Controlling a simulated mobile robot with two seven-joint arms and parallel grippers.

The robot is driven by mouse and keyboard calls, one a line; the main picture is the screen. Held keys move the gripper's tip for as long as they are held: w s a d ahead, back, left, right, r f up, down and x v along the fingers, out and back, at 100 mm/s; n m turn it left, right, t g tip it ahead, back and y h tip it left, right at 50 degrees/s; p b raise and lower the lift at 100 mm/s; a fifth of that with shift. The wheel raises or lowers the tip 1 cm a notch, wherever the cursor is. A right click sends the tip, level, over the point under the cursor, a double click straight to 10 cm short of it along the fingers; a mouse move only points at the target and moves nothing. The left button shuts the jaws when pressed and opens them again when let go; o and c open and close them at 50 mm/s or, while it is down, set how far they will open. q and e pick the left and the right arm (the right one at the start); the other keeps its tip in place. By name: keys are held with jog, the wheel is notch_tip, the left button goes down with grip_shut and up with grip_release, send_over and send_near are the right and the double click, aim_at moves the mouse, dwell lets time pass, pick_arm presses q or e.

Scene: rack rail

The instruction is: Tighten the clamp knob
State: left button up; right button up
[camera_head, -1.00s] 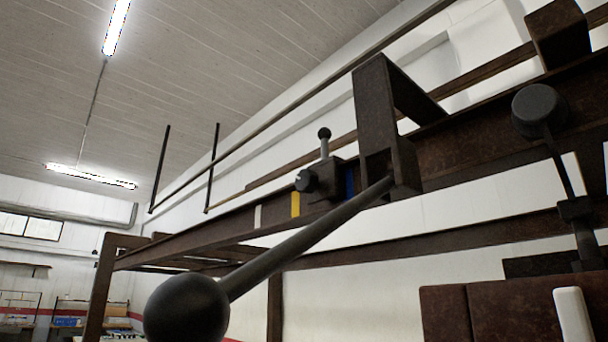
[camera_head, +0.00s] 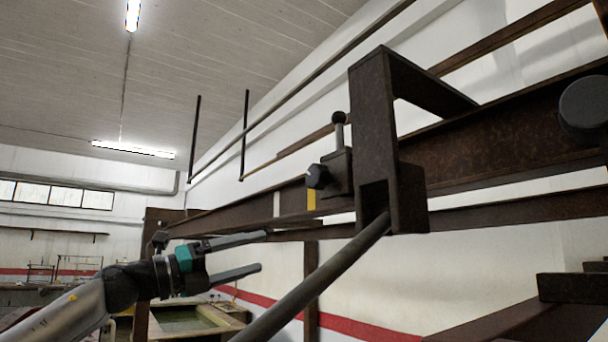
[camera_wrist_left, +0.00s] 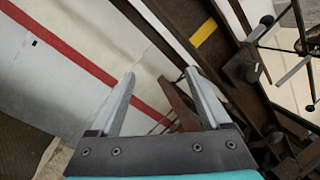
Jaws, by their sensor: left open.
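The clamp knob (camera_head: 318,176) is a dark, round knob on the left side of a dark clamp block (camera_head: 340,168) on the rusty rail (camera_head: 235,211). A small ball-topped lever (camera_head: 339,118) stands up from the block. In the left wrist view the clamp (camera_wrist_left: 240,68) shows at upper right, beyond the yellow mark (camera_wrist_left: 204,32). My left gripper (camera_head: 262,251) is open and empty, its fingers pointing right, lower and to the left of the knob in the head view. It also shows in the left wrist view (camera_wrist_left: 160,75). My right gripper is not in view.
A large rusty bracket (camera_head: 372,130) stands just right of the clamp. A long dark bar (camera_head: 318,280) slopes from it to the lower left, right of my gripper.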

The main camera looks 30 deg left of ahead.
pick_arm(q)
jog(key=s+d+r+m+g+p, duration=0.1)
jog(key=s+d+r+m, duration=0.4)
jog(key=s+r, duration=0.4)
jog(key=m+g+y+p, duration=0.1)
jog(key=m+y+p, duration=0.1)
jog(key=m, duration=0.1)
send_near(311, 174)
jog(key=p+x, duration=0.7)
jog(key=x, duration=0.1)
jog(key=shift+w+d+p, duration=0.2)
jog(key=shift+w+p, duration=0.1)
grip_shut()
